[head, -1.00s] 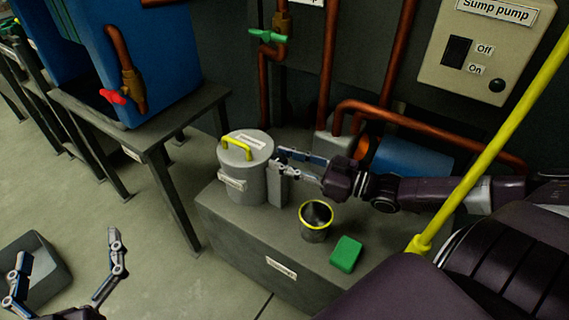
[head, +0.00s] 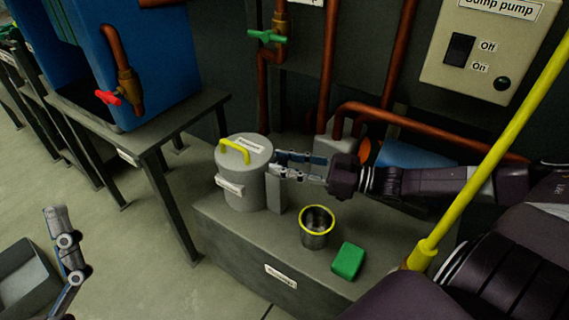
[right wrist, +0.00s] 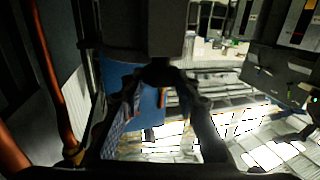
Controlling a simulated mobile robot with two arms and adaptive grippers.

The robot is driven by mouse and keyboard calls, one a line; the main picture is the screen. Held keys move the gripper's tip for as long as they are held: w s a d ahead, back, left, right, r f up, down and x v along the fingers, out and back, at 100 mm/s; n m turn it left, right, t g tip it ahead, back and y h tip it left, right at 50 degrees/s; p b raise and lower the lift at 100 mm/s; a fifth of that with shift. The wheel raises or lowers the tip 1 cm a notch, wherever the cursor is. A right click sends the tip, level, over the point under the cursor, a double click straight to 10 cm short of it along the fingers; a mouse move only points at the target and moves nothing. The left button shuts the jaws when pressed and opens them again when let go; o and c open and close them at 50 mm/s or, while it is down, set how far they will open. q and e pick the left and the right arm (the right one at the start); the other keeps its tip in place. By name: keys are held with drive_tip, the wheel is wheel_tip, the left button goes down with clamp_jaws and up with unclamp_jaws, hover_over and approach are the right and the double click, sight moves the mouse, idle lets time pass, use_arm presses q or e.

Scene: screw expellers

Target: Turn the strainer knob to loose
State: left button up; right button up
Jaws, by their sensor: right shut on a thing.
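The strainer seems to be the grey lidded canister (head: 240,188) with a yellow handle (head: 234,146), standing upright on a low grey plinth in the head view. Its labels are too small to read surely. My right gripper (head: 279,164) reaches in from the right to the canister's right side, above a narrow grey upright block (head: 275,193). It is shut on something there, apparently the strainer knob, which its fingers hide. The right wrist view shows the two fingers (right wrist: 162,135) with a gap between them.
A yellow-rimmed cup (head: 316,236) and a green block (head: 348,261) stand on the plinth (head: 225,232) below my right arm. Copper pipes (head: 420,126) run behind it. A yellow pole (head: 490,150) crosses at the right. A grey bin (head: 22,283) is at the lower left.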

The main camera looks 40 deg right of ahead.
drive_tip(key=o, duration=1.2)
drive_tip(key=shift+c, duration=0.2)
drive_tip(key=shift+v, duration=1.05)
drive_tip(key=v, duration=1)
drive_tip(key=shift+w, duration=0.1)
